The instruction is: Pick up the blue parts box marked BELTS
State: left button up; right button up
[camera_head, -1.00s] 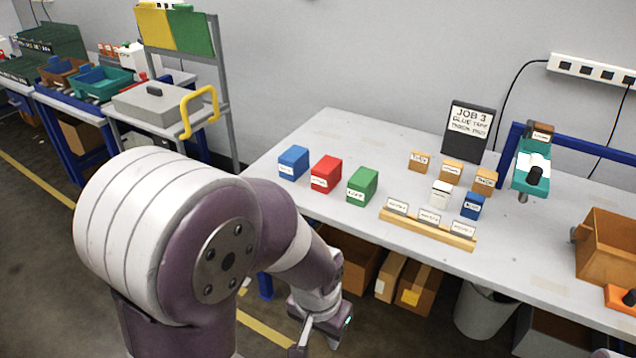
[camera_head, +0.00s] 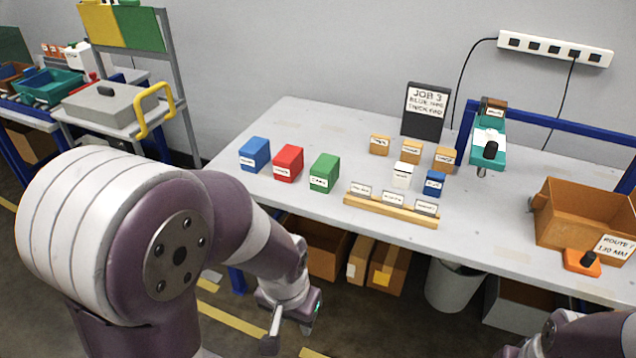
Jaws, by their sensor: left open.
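A blue parts box (camera_head: 255,153) stands at the left end of the white table's row of larger boxes. The print on its white front label is too small to read. A smaller blue box (camera_head: 434,183) stands further right, behind a wooden label rack (camera_head: 390,207). My left gripper (camera_head: 288,335) is open and empty, low in front of the table and below its top, well apart from both blue boxes. Part of my right arm shows at the bottom right corner, but its gripper is out of view.
A red box (camera_head: 288,163) and a green box (camera_head: 324,173) stand right of the larger blue box. Small orange boxes (camera_head: 411,149) and a white box (camera_head: 403,175) are mid-table. The table's front edge (camera_head: 300,205) lies between my left gripper and the boxes.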

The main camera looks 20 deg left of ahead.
aim_at(254, 154)
jog(key=i+j+z, duration=0.2)
jog(key=j, duration=0.4)
jog(key=i+j+z, duration=0.15)
jog(key=i+j, duration=0.15)
jog(key=j, duration=0.3)
jog(key=i+j+z, duration=0.2)
jog(key=j, duration=0.4)
jog(key=i+j+z, duration=0.2)
jog(key=j, duration=0.5)
jog(key=j+z, duration=0.2)
jog(key=j, duration=0.45)
jog(key=i+j+z, duration=0.15)
jog(key=j, duration=0.55)
jog(key=k, duration=0.05)
